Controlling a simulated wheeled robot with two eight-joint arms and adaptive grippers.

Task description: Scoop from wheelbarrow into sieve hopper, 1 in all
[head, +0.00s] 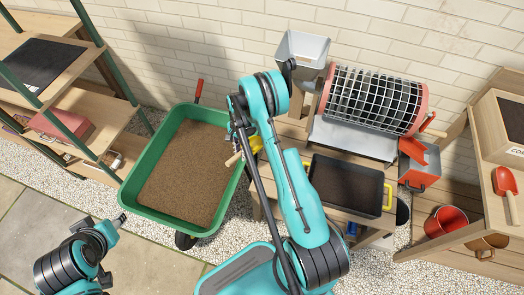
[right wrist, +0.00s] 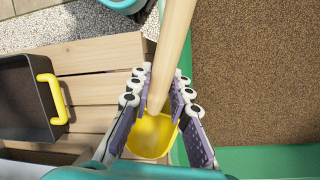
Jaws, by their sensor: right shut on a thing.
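The green wheelbarrow (head: 135,187) stands left of centre in the head view, filled with brown granular material (head: 185,172). The pale sieve hopper (head: 303,48) stands at the back beside the mesh drum (head: 372,100). My right gripper (head: 240,140) is at the wheelbarrow's right rim, shut on the wooden handle of a yellow scoop (head: 257,143). In the right wrist view, the gripper (right wrist: 155,105) has its fingers either side of the handle (right wrist: 172,50). The scoop's bowl (right wrist: 150,137) shows yellow, with no material visible. My left gripper (head: 120,220) is at lower left, its jaws unclear.
A dark tray (head: 345,187) with yellow handles sits on the wooden bench right of the wheelbarrow. Red containers (head: 445,221) and a red scoop (head: 503,182) are at the right. Shelving (head: 115,120) stands at the left. Paving lies open in front.

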